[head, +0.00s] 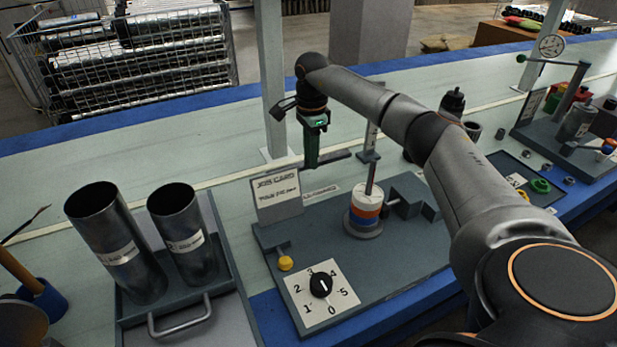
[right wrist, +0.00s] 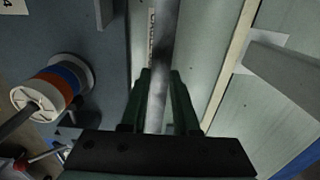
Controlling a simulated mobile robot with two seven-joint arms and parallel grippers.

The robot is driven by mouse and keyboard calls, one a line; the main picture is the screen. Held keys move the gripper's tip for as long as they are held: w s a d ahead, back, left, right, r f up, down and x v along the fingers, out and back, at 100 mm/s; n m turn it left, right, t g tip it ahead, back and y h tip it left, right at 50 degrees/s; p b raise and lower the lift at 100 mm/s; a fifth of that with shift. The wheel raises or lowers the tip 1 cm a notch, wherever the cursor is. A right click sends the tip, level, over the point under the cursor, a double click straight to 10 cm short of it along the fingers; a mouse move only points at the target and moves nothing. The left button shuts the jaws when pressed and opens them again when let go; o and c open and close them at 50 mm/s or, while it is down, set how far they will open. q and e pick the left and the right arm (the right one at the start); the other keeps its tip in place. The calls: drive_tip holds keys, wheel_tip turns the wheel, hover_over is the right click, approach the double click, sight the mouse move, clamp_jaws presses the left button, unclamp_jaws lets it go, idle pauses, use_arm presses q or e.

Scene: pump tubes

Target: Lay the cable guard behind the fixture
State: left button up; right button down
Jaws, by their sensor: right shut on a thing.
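The cable guard (head: 336,157) is a long, narrow grey bar. My right gripper (head: 311,163) points down behind the fixture (head: 345,225) and is shut on the bar. In the right wrist view, the bar (right wrist: 160,50) runs between the fingers of the right gripper (right wrist: 160,85). The bar looks held above the bench strip behind the fixture, but the exact gap is unclear. A white printed label (head: 320,192) lies on the bench along the fixture's back edge. My left gripper is not in view.
The fixture bears a job card (head: 278,195), a numbered dial (head: 321,286) and a ringed spool (head: 365,212) on a rod. Two metal cups (head: 183,233) stand in a tray at left. The bench behind is mostly clear.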

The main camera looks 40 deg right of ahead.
sight(311, 191)
wheel_tip(311, 191, down, 3)
drive_tip(key=shift+f+b, duration=0.1)
drive_tip(key=shift+b, duration=0.3)
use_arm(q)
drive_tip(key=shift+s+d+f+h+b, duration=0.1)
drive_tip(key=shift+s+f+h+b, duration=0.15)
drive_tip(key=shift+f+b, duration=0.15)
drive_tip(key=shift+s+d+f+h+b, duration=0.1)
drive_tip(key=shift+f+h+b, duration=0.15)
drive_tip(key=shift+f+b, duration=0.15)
use_arm(e)
drive_tip(key=shift+f, duration=2.6)
drive_tip(key=shift+f, duration=0.1)
drive_tip(key=c, duration=0.7)
unclamp_jaws()
drive_tip(key=shift+o, duration=0.2)
